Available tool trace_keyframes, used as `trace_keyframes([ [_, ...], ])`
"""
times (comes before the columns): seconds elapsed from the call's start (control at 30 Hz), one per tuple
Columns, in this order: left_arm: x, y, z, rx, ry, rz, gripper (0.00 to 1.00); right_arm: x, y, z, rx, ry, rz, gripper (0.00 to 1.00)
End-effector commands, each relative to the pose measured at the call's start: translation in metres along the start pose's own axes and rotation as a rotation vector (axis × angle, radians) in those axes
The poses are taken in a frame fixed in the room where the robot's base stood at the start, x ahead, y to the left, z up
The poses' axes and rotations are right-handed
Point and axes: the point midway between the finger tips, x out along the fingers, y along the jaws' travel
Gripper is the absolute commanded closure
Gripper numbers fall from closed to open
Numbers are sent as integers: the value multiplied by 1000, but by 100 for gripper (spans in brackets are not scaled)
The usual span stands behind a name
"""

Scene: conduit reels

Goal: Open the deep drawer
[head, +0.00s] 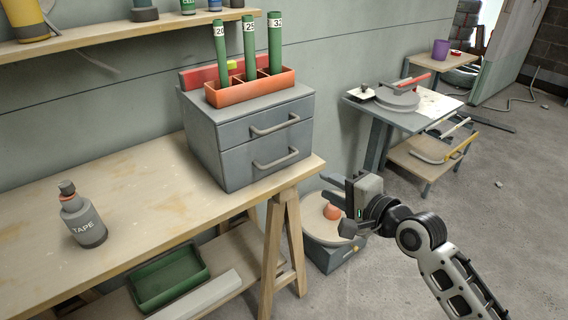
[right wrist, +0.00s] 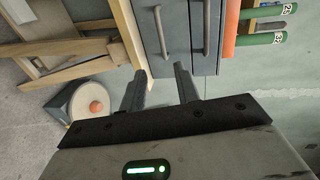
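A grey two-drawer cabinet (head: 200,130) stands on the wooden workbench. Its lower, deeper drawer (head: 238,171) looks closed and has a grey bar handle (head: 276,160). The shallower upper drawer (head: 236,131) is also closed, with its own handle (head: 275,125). My right gripper (head: 334,203) is right of and below the cabinet, apart from it, its fingers spread and empty. In the right wrist view, the lower drawer's handle (right wrist: 162,30) shows sideways beyond the open fingertips (right wrist: 160,76), not between them. My left gripper is not in view.
An orange holder (head: 250,90) with green tubes stands on the cabinet. A tape bottle (head: 84,220) is on the workbench (head: 150,210). Its trestle leg (head: 270,245) and a round-topped reel stand (head: 320,222) are near my right gripper. Open floor lies to the right.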

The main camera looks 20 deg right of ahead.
Motion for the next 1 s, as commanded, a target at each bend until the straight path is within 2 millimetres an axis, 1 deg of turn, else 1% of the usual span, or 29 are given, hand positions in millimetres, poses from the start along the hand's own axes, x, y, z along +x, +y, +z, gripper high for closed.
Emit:
trace_keyframes([
  [0.03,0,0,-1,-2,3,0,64,4,-3,-2,19,-2,-6,68],
  [0.17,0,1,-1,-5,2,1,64,21,-4,-1,26,-2,-8,68],
  [0.5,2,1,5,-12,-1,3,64,95,-3,-1,23,-3,-7,68],
  [0.7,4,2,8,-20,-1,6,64,132,-3,0,20,-3,-5,68],
  [0.83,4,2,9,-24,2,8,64,148,-2,0,21,-3,-5,68],
  [1.0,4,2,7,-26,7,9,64,157,-3,0,21,-3,-5,68],
])
